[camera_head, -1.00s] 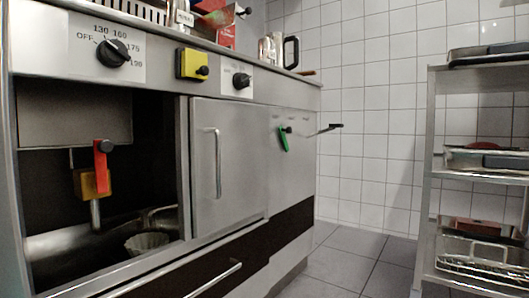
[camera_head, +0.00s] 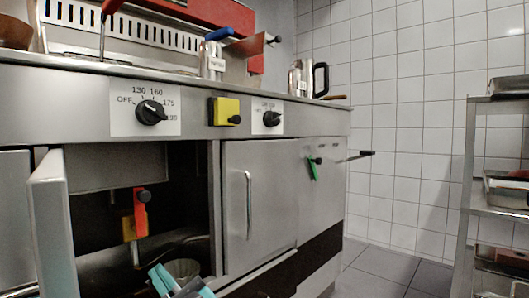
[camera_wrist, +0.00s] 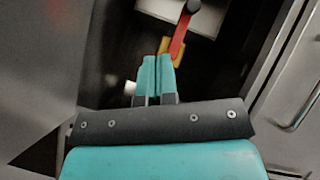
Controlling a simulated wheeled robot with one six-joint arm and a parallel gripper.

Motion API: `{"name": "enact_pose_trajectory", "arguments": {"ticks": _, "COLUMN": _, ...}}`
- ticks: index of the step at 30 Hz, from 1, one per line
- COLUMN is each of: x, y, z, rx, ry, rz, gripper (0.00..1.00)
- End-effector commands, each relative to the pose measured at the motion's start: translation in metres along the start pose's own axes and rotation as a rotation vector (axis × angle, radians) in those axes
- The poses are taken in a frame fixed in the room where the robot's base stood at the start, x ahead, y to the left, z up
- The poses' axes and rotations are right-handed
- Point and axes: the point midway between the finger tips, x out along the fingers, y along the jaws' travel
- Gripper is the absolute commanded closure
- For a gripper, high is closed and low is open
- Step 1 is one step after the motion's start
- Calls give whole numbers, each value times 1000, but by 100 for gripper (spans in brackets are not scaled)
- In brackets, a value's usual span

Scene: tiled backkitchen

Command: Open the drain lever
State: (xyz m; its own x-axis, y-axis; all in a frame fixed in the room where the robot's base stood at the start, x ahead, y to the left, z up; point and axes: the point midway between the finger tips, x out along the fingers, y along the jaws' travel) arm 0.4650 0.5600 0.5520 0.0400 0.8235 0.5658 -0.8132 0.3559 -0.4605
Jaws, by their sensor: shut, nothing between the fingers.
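The drain lever (camera_head: 140,214) is a red handle with a black knob at its upper end, on a brass-coloured valve above a short pipe, inside the open cabinet. The handle stands upright in the head view. In the wrist view the lever (camera_wrist: 180,35) is ahead, slightly right of the fingertips. My gripper (camera_head: 164,280), with teal fingers, is low in front of the cabinet opening. In the wrist view my gripper (camera_wrist: 157,62) is shut and empty, its fingertips just below the valve in the picture. Contact with the valve cannot be told.
An open cabinet door (camera_head: 52,225) stands left of the opening. A closed door (camera_head: 258,205) with a bar handle is to the right. A filter basket (camera_head: 183,268) sits below the lever. A metal shelf rack (camera_head: 470,190) stands far right, with floor between.

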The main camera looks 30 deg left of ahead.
Motion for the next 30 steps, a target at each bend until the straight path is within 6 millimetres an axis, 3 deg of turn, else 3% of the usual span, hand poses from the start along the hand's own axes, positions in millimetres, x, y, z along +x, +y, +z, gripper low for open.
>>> {"name": "enact_pose_trajectory", "arguments": {"ticks": 1, "x": 9, "y": -13, "z": 12, "rx": -30, "ry": 8, "rz": 13, "gripper": 100}}
{"name": "enact_pose_trajectory", "arguments": {"ticks": 12, "x": 36, "y": -67, "z": 54, "rx": -262, "ry": 81, "rz": 128, "gripper": 100}}
{"name": "enact_pose_trajectory", "arguments": {"ticks": 30, "x": 60, "y": -158, "z": 129, "rx": -626, "ry": 205, "rz": 355, "gripper": 100}}
